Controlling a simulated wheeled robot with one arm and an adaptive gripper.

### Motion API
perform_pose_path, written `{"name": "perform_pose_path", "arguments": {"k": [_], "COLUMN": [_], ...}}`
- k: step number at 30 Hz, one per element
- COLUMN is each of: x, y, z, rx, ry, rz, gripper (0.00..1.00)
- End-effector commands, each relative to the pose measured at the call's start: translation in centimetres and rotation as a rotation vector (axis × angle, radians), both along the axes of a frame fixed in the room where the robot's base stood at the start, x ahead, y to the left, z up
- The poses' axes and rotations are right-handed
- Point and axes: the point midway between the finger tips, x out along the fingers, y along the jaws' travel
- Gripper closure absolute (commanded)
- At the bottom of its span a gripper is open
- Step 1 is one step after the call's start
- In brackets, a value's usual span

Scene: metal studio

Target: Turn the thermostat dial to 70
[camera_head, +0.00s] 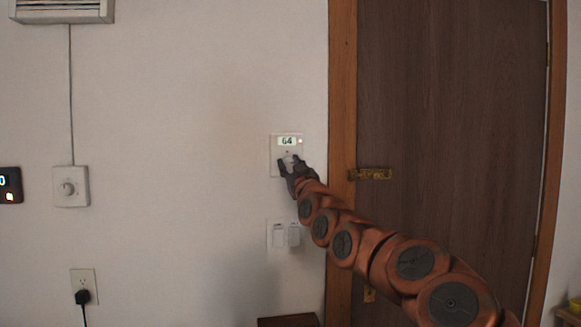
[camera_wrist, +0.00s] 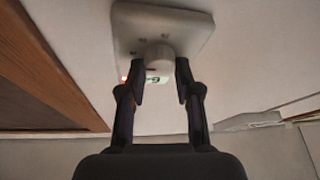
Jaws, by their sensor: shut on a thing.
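The thermostat (camera_head: 274,158) is a pale square plate on the wall left of the door frame. Its green display (camera_head: 287,141) reads 64, with a small reddish light beside it. In the wrist view the thermostat plate (camera_wrist: 190,22) shows with its round white dial (camera_wrist: 159,56) standing out from it. My gripper (camera_head: 290,164) is at the lower part of the plate and hides most of the dial in the head view. In the wrist view my gripper (camera_wrist: 161,80) has one finger on each side of the dial and is shut on it.
A double light switch (camera_head: 286,235) sits just below the thermostat. The wooden door frame (camera_head: 341,120) and door latch (camera_head: 370,174) are close on the right. Another dial plate (camera_head: 70,187) and an outlet with a plug (camera_head: 84,287) are far left. The wall between is clear.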

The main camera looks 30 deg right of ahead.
Motion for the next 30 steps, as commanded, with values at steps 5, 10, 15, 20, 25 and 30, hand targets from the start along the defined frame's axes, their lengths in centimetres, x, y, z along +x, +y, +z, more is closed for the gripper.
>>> {"name": "perform_pose_path", "arguments": {"k": [5,10,15,20,25,30], "x": [0.03,0.04,0.06,0.14,0.16,0.14], "y": [0.06,0.14,0.27,0.38,0.39,0.38], "z": [-0.4,-0.49,-0.17,0.04,0.18,0.19], "rx": [0.053,0.151,0.281,0.411,0.532,0.626], "ry": [-0.023,-0.064,-0.119,-0.17,-0.222,-0.264], "rz": [-0.001,0.0,0.0,0.002,0.001,0.0], "gripper": [1.0,1.0,1.0,1.0,1.0,1.0]}}
